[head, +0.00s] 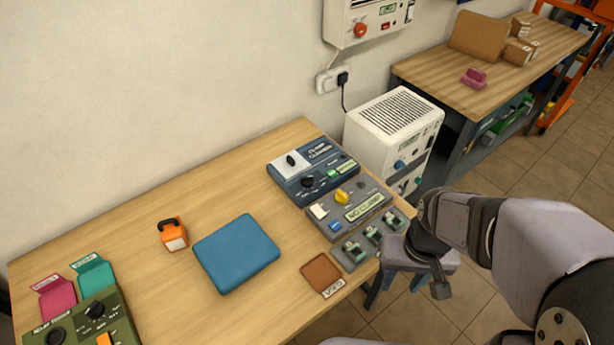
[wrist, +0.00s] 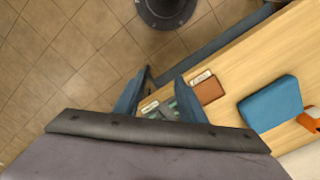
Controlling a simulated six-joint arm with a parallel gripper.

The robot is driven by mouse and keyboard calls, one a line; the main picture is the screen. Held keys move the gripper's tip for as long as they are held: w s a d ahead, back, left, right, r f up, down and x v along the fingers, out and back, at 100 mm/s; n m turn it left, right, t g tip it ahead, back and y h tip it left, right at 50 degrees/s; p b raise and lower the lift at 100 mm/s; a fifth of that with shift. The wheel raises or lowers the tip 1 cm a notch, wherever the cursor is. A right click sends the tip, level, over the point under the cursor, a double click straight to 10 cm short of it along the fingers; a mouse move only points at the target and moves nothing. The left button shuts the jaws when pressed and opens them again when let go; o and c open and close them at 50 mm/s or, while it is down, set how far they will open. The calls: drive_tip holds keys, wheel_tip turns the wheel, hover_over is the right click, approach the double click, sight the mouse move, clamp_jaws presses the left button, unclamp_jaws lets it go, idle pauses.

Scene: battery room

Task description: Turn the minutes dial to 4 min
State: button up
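A dark blue cleaner box (head: 315,172) stands at the table's back right. It has a black dial (head: 308,181), another black knob (head: 290,160) on a pale plate and a green button (head: 332,175). The scale markings are too small to read, so I cannot tell which is the minutes dial. My gripper (head: 437,272) is off the table's right edge, to the lower right of the box and apart from it. In the wrist view my gripper (wrist: 166,75) is open, with nothing seen between its fingers. The cleaner box is not visible there.
A grey unit (head: 350,211) with a yellow knob stands in front of the cleaner, with green clip blocks (head: 351,252) beside it. A blue pad (head: 236,253), brown mat (head: 322,274) and green tester (head: 75,325) are on the table. A white cabinet (head: 394,132) stands behind.

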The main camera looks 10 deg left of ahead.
drive_tip(key=shift+o, duration=0.9)
drive_tip(key=w+a+n+t+b, duration=0.1)
drive_tip(key=w+a, duration=0.3)
drive_tip(key=w, duration=0.7)
drive_tip(key=shift+w, duration=0.3)
drive_tip(key=n+t+y+b, duration=0.1)
drive_tip(key=n+t+b, duration=0.1)
drive_tip(key=t, duration=0.1)
approach(307, 177)
drive_tip(key=shift+p+x, duration=1.25)
drive_tip(key=shift+x, duration=2.6)
drive_tip(key=c, duration=1)
drive_tip(key=shift+c, duration=0.2)
